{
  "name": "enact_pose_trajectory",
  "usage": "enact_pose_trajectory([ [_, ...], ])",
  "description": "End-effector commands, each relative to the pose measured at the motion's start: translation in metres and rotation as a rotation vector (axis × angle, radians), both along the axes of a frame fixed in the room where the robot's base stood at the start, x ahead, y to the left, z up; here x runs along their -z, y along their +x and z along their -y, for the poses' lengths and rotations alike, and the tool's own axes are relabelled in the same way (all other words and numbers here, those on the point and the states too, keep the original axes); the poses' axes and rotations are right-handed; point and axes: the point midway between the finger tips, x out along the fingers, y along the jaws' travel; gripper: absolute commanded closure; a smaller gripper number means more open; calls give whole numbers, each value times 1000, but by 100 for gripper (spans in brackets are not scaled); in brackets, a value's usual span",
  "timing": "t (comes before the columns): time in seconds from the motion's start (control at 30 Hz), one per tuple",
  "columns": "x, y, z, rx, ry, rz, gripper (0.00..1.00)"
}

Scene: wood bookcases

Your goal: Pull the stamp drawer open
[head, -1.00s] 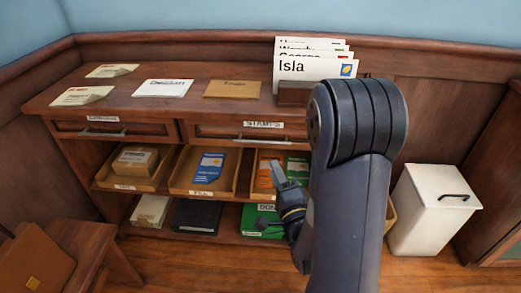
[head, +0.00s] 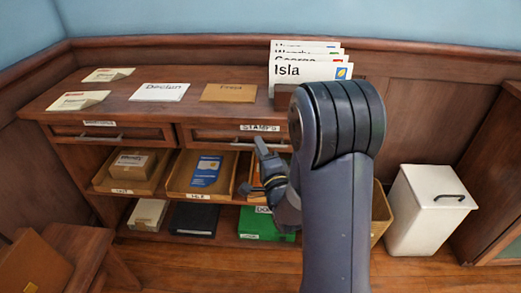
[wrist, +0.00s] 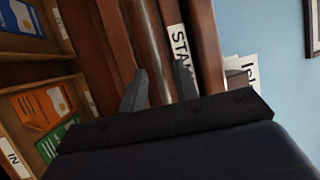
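The stamp drawer (head: 210,134) is the right one of two drawers under the desk top and looks shut. Its white STAMPS label (head: 259,128) shows in the head view and, turned on its side, in the wrist view (wrist: 179,45). Its metal bar handle (head: 231,144) runs below the label; my arm hides the drawer's right part. My gripper (head: 264,150) is just below and in front of the handle. In the wrist view my gripper (wrist: 160,75) is open, and the handle (wrist: 149,40) passes between its two fingers in the picture. I cannot tell whether they touch it.
Open trays hold a box (head: 133,160) and a blue packet (head: 206,171) below the drawers. Name envelopes (head: 160,92) lie on top, near a rack of upright letters (head: 312,71). A white bin (head: 430,210) stands right; a bench (head: 80,250) is front left.

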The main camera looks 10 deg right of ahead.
Motion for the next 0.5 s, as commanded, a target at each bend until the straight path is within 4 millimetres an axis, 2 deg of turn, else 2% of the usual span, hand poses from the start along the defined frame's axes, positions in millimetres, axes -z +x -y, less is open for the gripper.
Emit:
enact_pose_trajectory([
  [0.07, 0, 0, 0, 0, 0, 0, 77],
  [0.33, 0, 0, 0, 0, 0, 0, 99],
  [0.5, 0, 0, 0, 0, 0, 0, 100],
])
